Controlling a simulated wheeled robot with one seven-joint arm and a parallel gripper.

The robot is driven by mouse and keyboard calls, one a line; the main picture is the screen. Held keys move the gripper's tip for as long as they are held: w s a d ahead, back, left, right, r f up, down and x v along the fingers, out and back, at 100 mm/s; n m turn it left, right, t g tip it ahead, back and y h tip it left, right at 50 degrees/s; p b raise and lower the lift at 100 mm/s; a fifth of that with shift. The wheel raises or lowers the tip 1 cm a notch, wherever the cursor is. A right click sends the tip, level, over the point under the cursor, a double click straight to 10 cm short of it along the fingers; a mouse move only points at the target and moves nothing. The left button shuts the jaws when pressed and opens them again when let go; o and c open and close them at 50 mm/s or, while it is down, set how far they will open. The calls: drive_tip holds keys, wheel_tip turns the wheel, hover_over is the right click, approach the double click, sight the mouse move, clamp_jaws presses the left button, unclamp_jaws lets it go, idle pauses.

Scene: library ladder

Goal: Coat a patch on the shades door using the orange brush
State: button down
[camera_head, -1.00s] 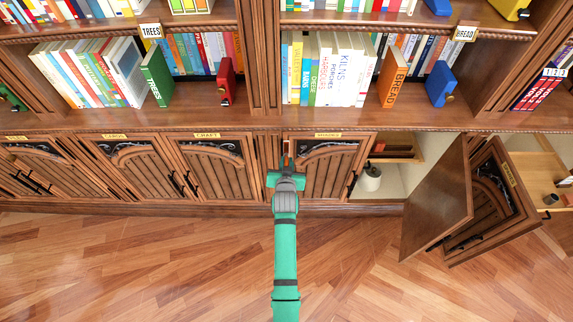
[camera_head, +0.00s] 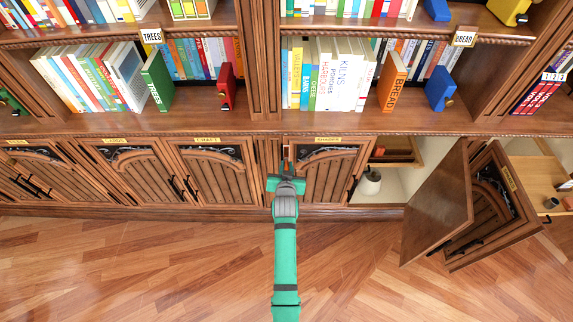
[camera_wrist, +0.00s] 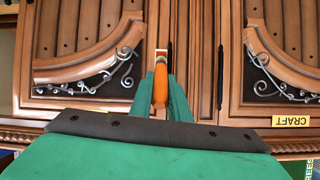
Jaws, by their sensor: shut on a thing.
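My gripper (camera_head: 286,178) is shut on the orange brush (camera_wrist: 160,84) and holds it up to the left edge of the shades door (camera_head: 328,178). In the wrist view the brush's orange handle sits between my green fingers (camera_wrist: 161,92), with a pale tip beyond it near the door frame. The shades door is closed, with a label on top, dark scrollwork and a black handle at its right. In the wrist view the door (camera_wrist: 85,50) is upside down at the left. I cannot tell whether the bristles touch the wood, and no coated patch is distinguishable.
The craft door (camera_head: 212,175) is closed to the left. To the right, an open cabinet holds a pale jar (camera_head: 370,183), and an open door (camera_head: 440,205) juts out over the floor. Bookshelves stand above. The wooden floor (camera_head: 150,270) in front is clear.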

drive_tip(key=shift+f, duration=0.6)
drive_tip(key=shift+s, duration=3)
drive_tip(key=shift+s, duration=0.15)
drive_tip(key=s, duration=0.2)
drive_tip(key=shift+s, duration=0.35)
drive_tip(key=shift+w, duration=3.65)
drive_tip(key=shift+w, duration=0.85)
